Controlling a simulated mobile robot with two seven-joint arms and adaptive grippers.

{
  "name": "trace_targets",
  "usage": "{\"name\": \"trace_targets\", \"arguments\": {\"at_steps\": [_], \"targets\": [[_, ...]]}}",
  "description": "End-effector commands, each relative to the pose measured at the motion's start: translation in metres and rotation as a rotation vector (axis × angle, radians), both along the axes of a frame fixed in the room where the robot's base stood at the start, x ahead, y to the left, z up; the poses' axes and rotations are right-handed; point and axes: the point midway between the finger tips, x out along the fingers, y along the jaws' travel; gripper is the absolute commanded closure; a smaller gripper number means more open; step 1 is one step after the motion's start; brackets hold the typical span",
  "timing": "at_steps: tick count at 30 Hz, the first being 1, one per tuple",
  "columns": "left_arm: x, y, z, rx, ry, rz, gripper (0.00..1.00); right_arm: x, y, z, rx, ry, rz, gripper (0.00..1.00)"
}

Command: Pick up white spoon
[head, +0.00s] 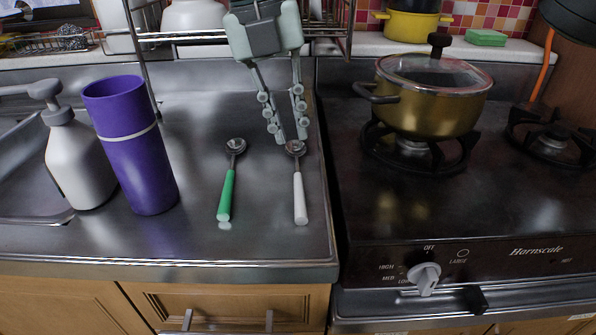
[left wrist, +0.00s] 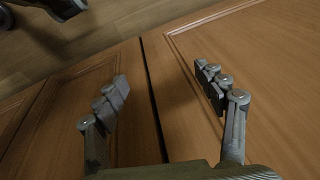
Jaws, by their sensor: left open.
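The white spoon (head: 299,190) lies on the steel counter, its metal bowl toward the back and its white handle toward the front. My right gripper (head: 291,137) reaches down from the top of the head view, with a gap between its fingers. Its fingertips are at the spoon's bowl end in the picture; I cannot tell whether they touch it. Nothing shows between the fingers. My left gripper (left wrist: 162,78) is open and empty in the left wrist view, in front of wooden cabinet doors (left wrist: 215,55).
A green-handled spoon (head: 227,190) lies just left of the white one. A purple tumbler (head: 130,145) and a white pump bottle (head: 78,160) stand further left. A stove with a lidded pot (head: 430,105) is at right. A wire rack (head: 345,20) stands behind.

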Motion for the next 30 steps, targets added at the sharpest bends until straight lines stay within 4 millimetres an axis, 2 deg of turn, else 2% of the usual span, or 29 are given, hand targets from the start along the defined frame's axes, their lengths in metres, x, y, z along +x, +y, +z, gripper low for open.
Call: {"name": "trace_targets", "arguments": {"at_steps": [4, 12, 19, 23, 30], "targets": [[-0.001, 0.0, -0.004, -0.003, 0.004, 0.001, 0.29, 0.001, -0.002, -0.012, -0.001, 0.002, 0.0, 0.84], [-0.003, -0.001, -0.018, -0.011, 0.008, 0.001, 0.29, 0.003, -0.007, -0.049, 0.001, 0.001, -0.001, 0.84], [-0.003, -0.001, -0.019, -0.011, 0.008, 0.001, 0.29, 0.003, -0.007, -0.052, 0.001, -0.001, -0.002, 0.84], [-0.003, -0.001, -0.019, -0.011, 0.008, 0.001, 0.29, 0.003, -0.007, -0.052, 0.001, 0.0, -0.001, 1.0], [-0.003, -0.001, -0.019, -0.011, 0.008, 0.001, 0.29, 0.003, -0.007, -0.051, 0.001, 0.0, -0.001, 1.0]]}}
